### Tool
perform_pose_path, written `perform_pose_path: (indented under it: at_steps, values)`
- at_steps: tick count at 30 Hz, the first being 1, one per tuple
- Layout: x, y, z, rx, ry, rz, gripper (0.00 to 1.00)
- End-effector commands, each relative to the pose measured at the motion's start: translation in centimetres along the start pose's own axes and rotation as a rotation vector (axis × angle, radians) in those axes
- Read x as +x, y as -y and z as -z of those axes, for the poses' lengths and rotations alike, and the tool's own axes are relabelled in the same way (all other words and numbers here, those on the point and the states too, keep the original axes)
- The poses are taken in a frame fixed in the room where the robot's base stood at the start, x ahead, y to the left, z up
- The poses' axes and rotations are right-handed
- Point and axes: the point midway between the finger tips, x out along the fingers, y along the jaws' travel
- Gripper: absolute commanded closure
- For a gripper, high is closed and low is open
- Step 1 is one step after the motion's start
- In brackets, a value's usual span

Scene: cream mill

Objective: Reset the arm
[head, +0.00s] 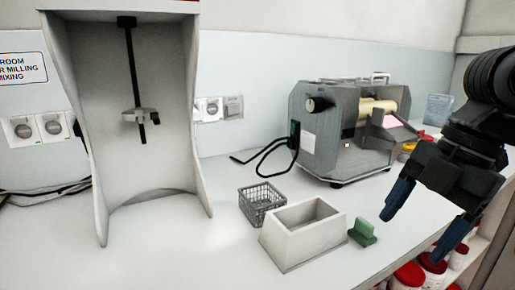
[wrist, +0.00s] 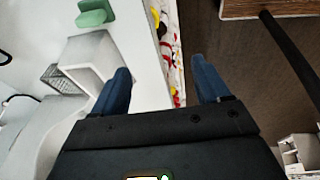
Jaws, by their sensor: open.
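My gripper (head: 428,222) is at the right of the head view, in the air over the front edge of the counter. Its two blue fingers are spread apart with nothing between them. In the wrist view my gripper (wrist: 162,88) also shows open and empty, with the counter edge and the floor beyond its fingers.
The white counter (head: 150,262) holds a wire basket (head: 262,204), an open grey box (head: 303,232), a green block (head: 362,233) and a mill (head: 345,135). A tall hood (head: 130,170) stands at the left. Jars with red lids (head: 408,275) stand below the counter edge.

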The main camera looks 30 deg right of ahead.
Motion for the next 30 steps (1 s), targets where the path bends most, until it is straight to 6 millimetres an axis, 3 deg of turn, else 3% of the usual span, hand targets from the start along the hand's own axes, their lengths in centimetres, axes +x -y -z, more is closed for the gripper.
perform_pose_path:
  at_steps: [8,11,15,21,24,30]
  values:
    - [0.2,-4.5,5.5,-0.038,-0.171,-0.182,0.25]
    - [-0.2,-6.7,8.6,-0.047,-0.275,-0.278,0.25]
    - [-1.6,-9.8,13.5,-0.034,-0.466,-0.434,0.25]
    - [-4.5,-13.0,18.9,0.039,-0.744,-0.624,0.25]
    - [-6.0,-14.2,20.6,0.099,-0.881,-0.703,0.25]
    - [-8.2,-15.6,22.3,0.263,-1.129,-0.834,0.25]
